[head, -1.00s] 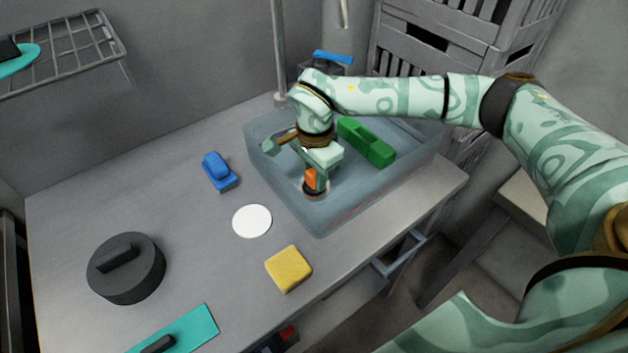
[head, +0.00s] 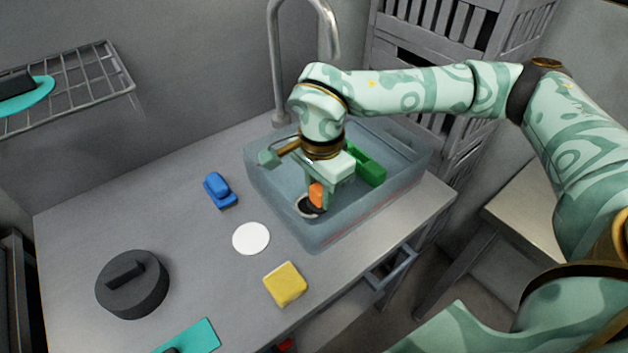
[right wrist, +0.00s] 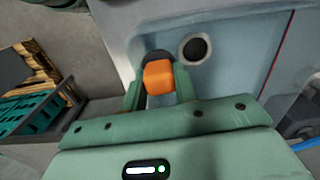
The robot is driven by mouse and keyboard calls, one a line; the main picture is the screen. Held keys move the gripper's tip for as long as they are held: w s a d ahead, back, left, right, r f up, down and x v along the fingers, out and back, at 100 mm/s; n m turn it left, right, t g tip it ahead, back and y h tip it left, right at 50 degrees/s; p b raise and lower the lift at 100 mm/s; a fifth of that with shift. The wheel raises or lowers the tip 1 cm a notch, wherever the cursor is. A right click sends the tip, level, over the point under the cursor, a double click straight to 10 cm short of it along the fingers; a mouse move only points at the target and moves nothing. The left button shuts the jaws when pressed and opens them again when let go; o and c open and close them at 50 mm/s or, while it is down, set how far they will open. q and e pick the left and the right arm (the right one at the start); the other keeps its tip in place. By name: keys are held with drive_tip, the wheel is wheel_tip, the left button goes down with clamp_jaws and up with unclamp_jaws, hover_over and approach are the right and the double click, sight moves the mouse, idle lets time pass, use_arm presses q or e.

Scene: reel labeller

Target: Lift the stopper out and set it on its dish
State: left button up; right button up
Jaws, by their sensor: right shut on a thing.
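The stopper, an orange knob (head: 317,193) on a dark round base, is between the fingers of my right gripper (head: 318,191), which is shut on it inside the sink basin (head: 273,182). In the right wrist view the orange knob (right wrist: 158,78) sits between the fingertips, with the dark base beyond it. The drain hole (right wrist: 195,48) shows open beside the stopper, with a pale ring; the stopper is clear of it. The dish, taken to be the flat white disc (head: 251,238), lies empty on the counter left of the basin. My left gripper is not in view.
A green block (head: 366,165) is in the basin behind my gripper. A blue object (head: 219,190), a yellow sponge-like block (head: 285,284) and a dark lidded round thing (head: 133,285) stand on the counter. The tap (head: 277,70) rises behind the basin. Counter around the disc is clear.

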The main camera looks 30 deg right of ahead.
drive_tip(key=s+a+r+p, duration=0.1)
drive_tip(key=s+r+p, duration=0.4)
drive_tip(key=r, duration=0.4)
drive_tip(key=shift+s+a+r+p, duration=0.3)
drive_tip(key=shift+s+a+r, duration=0.05)
drive_tip(key=shift+s, duration=0.15)
drive_tip(key=shift+f, duration=0.1)
